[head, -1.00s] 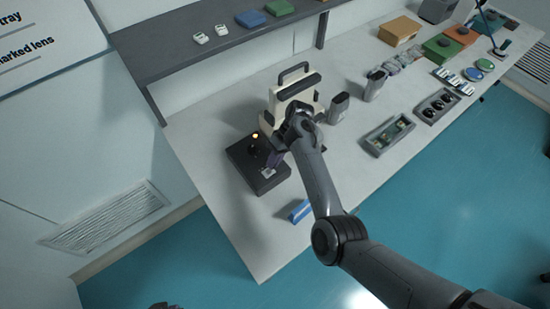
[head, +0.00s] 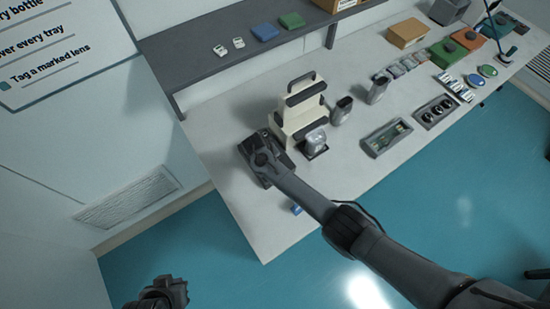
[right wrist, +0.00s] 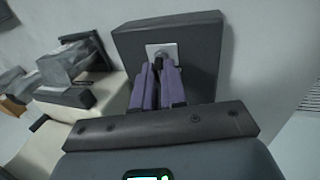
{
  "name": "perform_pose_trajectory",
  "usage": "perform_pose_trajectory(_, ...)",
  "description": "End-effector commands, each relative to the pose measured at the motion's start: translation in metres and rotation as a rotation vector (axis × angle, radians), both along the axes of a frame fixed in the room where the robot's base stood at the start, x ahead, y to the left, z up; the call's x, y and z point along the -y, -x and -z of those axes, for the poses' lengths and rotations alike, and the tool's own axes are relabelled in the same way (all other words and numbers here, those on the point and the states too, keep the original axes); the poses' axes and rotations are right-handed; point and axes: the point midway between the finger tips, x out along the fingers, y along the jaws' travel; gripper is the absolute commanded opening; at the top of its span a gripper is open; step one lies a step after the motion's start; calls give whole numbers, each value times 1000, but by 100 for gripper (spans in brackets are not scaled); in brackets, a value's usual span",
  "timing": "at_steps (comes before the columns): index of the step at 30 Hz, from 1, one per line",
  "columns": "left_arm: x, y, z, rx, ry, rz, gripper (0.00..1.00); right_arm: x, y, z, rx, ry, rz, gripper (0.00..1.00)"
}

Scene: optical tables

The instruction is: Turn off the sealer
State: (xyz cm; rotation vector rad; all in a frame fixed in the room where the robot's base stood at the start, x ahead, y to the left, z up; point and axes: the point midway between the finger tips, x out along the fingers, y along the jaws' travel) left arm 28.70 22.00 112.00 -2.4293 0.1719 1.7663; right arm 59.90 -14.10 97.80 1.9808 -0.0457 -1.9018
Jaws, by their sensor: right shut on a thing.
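The sealer looks to be the dark box (head: 246,150) at the near left end of the bench, mostly covered by my right arm in the head view. In the right wrist view the dark box (right wrist: 205,40) has a pale plate (right wrist: 152,50) with a small grey knob or switch (right wrist: 161,60). My right gripper (right wrist: 157,66) has its purple fingers shut on this switch. In the head view the right gripper's fingers are hidden under the wrist. My left gripper (head: 165,291) hangs low over the floor at the bottom left, its fingers unclear.
A cream stepped stand (head: 300,108) with black bars stands just behind the box, with a clear-topped item (head: 315,142) beside it. A small blue item (head: 296,209) lies at the front edge. Grey trays (head: 386,137) lie farther right. A dark shelf (head: 200,60) runs along the back.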

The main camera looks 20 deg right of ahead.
Motion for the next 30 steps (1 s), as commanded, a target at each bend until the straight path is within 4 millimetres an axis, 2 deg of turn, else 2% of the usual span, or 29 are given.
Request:
perform_pose_trajectory(12,1,0,6,-2,5,-4,0,-10,2,5,53,199,0,0)
perform_pose_trajectory(29,3,0,7,-2,12,-8,0,-11,3,6,59,227,0,0)
perform_pose_trajectory(30,2,0,7,-2,11,-7,0,-11,3,6,59,227,0,16)
